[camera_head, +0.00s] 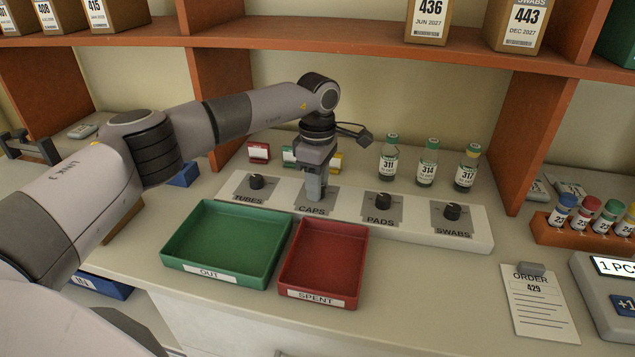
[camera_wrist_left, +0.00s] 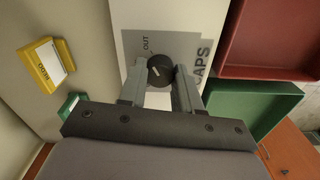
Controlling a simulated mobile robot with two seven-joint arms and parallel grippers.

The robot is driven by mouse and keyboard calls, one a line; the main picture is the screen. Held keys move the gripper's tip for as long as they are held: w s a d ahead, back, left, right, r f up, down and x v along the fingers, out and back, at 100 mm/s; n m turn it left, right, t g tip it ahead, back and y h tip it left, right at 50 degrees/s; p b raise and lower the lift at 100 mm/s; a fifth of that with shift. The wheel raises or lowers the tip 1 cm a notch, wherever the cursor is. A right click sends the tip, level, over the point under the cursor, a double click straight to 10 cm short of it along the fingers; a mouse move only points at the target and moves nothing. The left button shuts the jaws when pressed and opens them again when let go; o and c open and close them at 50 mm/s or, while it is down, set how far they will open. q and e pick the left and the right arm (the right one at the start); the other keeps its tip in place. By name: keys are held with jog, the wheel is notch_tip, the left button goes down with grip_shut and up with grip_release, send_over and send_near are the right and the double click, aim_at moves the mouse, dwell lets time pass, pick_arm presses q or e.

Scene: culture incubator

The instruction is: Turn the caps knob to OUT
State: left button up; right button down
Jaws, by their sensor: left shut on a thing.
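The caps knob (camera_wrist_left: 160,71) is a round black knob on a grey plate marked CAPS (camera_head: 325,203) on the white panel. In the left wrist view the word OUT is printed on the plate, close to the knob's rim. My left gripper (camera_head: 314,194) comes down from above, with its fingers shut on the knob, one on each side. It also shows in the left wrist view (camera_wrist_left: 163,84). In the head view the fingers hide the knob. Which way the knob's mark points is too small to tell. My right gripper is not in view.
The tubes knob (camera_head: 256,181), pads knob (camera_head: 384,200) and swabs knob (camera_head: 452,211) share the panel. A green OUT tray (camera_head: 217,270) and a red SPENT tray (camera_head: 318,291) stand in front. Three vials (camera_head: 428,163) stand behind. An orange shelf (camera_head: 380,42) runs above.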

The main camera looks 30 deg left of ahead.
pick_arm(q)
jog(key=shift+r, duration=0.1)
jog(key=o, duration=1.1)
jog(key=shift+c, duration=0.2)
jog(key=shift+r+b, duration=0.35)
jog(key=shift+r, duration=3.25)
